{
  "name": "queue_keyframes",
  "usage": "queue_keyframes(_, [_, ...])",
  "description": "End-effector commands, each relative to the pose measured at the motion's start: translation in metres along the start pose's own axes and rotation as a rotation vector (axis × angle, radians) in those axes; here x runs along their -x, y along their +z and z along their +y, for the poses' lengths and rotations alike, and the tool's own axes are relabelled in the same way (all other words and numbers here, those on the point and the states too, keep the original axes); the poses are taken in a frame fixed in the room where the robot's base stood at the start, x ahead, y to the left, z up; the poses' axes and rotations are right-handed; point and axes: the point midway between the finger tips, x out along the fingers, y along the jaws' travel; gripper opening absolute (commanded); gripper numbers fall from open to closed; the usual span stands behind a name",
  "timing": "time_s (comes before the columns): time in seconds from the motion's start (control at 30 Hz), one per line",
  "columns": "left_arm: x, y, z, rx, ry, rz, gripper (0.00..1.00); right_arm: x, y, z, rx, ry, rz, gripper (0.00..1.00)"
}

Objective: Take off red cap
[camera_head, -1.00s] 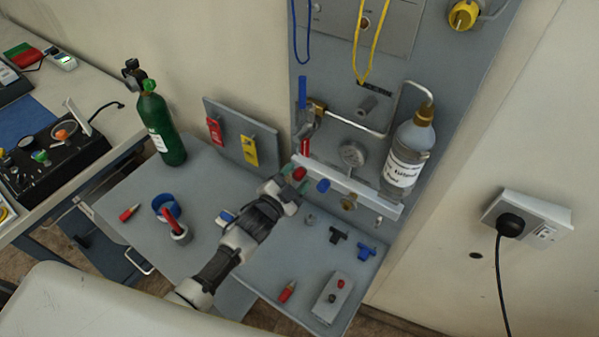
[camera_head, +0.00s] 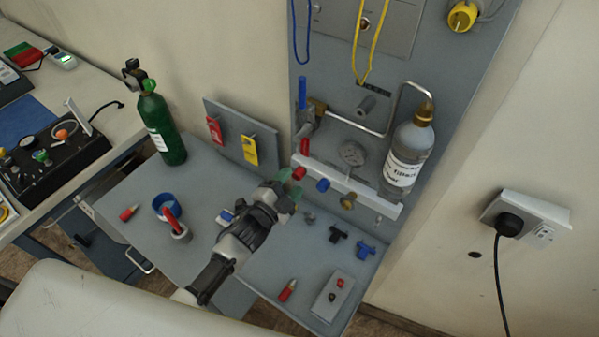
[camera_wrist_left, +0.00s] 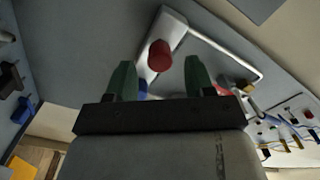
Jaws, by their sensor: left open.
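The red cap (camera_head: 299,173) sits at the left part of a white bar (camera_head: 367,200) on the grey wall panel, with a blue cap (camera_head: 323,185) to its right. My left gripper (camera_head: 289,190), with green fingertips, is just below and left of the red cap. In the left wrist view the open fingers (camera_wrist_left: 160,80) stand apart with nothing between them. The red cap (camera_wrist_left: 160,54) shows beyond the fingertips, roughly centred between them, still on the bar. The blue cap is partly hidden behind the left finger there.
A labelled bottle (camera_head: 406,155) stands right of the bar. The grey shelf below holds black and blue fittings (camera_head: 366,250), red-tipped pieces (camera_head: 288,290), a small box (camera_head: 333,297) and a blue ring (camera_head: 166,205). A green cylinder (camera_head: 161,129) stands at the left.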

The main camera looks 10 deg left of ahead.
Motion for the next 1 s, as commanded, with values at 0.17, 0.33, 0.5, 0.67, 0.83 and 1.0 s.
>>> queue_keyframes(0.17, [0.000, 0.001, 0.002, -0.237, -0.001, 0.001, 0.54, -0.010, 0.001, 0.000, 0.000, 0.000, 0.000, 0.37])
queue_keyframes(0.33, [0.000, 0.000, 0.000, -0.292, 0.000, 0.000, 0.54, -0.009, 0.001, 0.000, 0.000, 0.000, 0.000, 0.37])
queue_keyframes(0.5, [0.000, 0.001, 0.001, -0.323, 0.000, 0.000, 0.54, -0.012, 0.001, 0.000, 0.000, 0.000, 0.000, 0.37])
queue_keyframes(0.67, [0.000, 0.001, 0.002, -0.552, -0.001, 0.001, 0.54, -0.022, 0.002, 0.000, 0.000, 0.000, 0.000, 0.37])
queue_keyframes(0.83, [0.000, 0.000, 0.000, -0.591, 0.000, 0.000, 0.54, -0.021, 0.002, 0.000, 0.000, 0.000, 0.000, 0.37])
queue_keyframes(1.0, [0.000, 0.001, 0.002, -0.650, 0.000, 0.000, 0.54, -0.025, 0.002, -0.001, 0.000, 0.000, 0.000, 0.37])
